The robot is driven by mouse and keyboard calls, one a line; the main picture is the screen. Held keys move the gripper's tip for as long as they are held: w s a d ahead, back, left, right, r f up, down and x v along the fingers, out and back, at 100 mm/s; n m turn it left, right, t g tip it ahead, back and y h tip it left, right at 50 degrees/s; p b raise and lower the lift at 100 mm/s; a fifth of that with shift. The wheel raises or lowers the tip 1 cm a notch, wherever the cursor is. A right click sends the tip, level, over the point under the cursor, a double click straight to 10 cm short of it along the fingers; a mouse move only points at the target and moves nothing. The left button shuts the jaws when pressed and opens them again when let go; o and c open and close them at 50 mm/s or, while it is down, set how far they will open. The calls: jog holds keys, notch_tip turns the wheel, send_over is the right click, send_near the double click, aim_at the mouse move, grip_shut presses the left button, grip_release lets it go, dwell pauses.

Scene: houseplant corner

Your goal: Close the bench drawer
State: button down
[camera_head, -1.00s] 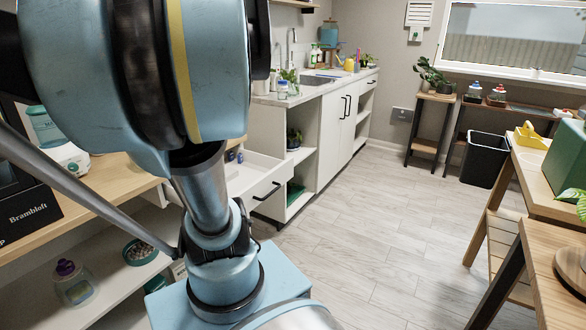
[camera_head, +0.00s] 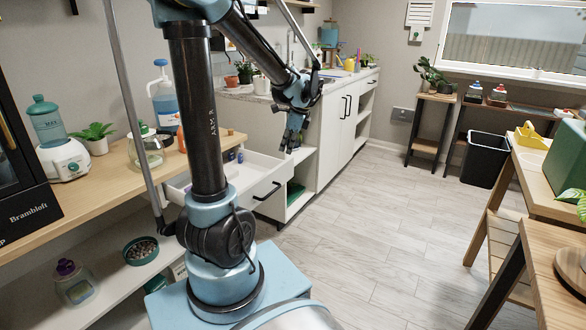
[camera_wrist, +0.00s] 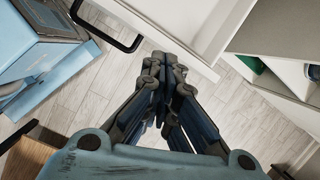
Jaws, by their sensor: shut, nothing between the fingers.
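The white bench drawer (camera_head: 240,175) is pulled out from the bench, with its black bar handle (camera_head: 266,191) on the front panel. Small items lie inside it, partly hidden behind my arm. In the wrist view, the drawer front (camera_wrist: 165,35) runs across the top, with the black handle (camera_wrist: 108,38) at upper left. My gripper (camera_head: 291,146) is shut and empty, pointing down near the right end of the drawer front. In the wrist view, my fingertips (camera_wrist: 165,72) are together just beside the front panel's lower edge; I cannot tell whether they touch it.
An open shelf cabinet (camera_head: 303,185) stands just right of the drawer. A wooden counter (camera_head: 110,180) with a dispenser (camera_head: 55,140) and bottles is at left. The wooden tables (camera_head: 545,190) and a black bin (camera_head: 483,160) are at right. The floor (camera_head: 390,230) between is clear.

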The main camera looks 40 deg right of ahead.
jog(key=s+d+f+m, duration=0.2)
jog(key=s+d+m, duration=0.2)
jog(key=d, duration=0.5)
jog(key=w+a+f, duration=0.3)
jog(key=w+f, duration=0.3)
jog(key=f, duration=0.3)
jog(key=shift+w+a+t, duration=0.2)
jog(key=shift+w+t, duration=0.1)
jog(key=shift+w, duration=0.05)
jog(key=shift+f, duration=0.1)
